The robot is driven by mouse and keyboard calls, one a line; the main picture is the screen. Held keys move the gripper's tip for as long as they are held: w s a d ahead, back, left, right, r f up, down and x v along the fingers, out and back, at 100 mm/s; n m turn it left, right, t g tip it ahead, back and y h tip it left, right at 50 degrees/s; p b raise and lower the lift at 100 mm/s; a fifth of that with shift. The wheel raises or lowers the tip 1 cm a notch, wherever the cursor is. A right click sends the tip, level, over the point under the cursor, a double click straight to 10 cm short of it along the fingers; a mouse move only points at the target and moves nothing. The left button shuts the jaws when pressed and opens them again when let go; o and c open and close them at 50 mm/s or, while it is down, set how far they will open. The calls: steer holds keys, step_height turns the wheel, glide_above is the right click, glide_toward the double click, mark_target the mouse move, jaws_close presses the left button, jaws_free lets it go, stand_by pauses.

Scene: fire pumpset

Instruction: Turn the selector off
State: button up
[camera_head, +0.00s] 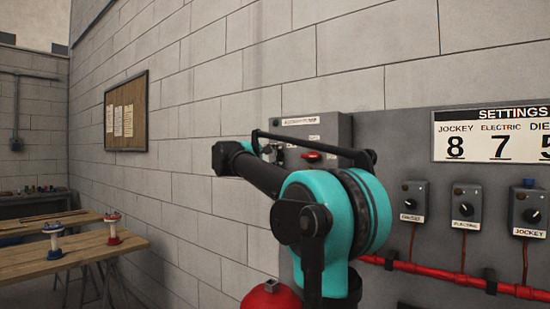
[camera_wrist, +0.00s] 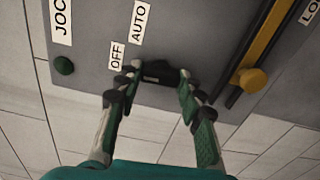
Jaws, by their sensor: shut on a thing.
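The selector (camera_wrist: 160,78) is a dark knob on a grey panel face in the wrist view. The OFF label (camera_wrist: 117,56) and the AUTO label (camera_wrist: 138,22) are beside it. My gripper (camera_wrist: 158,84) has one finger on each side of the knob and is shut on it. The fingers partly cover the knob's sides, and I cannot tell which label it points to. In the head view, my arm reaches to the grey control box (camera_head: 333,131) on the wall, and the selector is hard to make out there.
In the wrist view, a green round part (camera_wrist: 64,66) and a yellow handle (camera_wrist: 252,79) flank the selector. In the head view, a red knob (camera_head: 312,156) is on the box. Small dial boxes (camera_head: 466,205) and a red pipe (camera_head: 440,273) are at right, a wooden table (camera_head: 75,240) at left.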

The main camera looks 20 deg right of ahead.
steer(key=shift+m, duration=0.3)
stand_by(0.4)
steer(key=o, duration=1.2)
steer(key=shift+c, duration=0.2)
steer(key=shift+a, duration=0.1)
steer(key=v, duration=1.1)
steer(key=shift+s+a, duration=0.2)
steer(key=shift+a, duration=0.15)
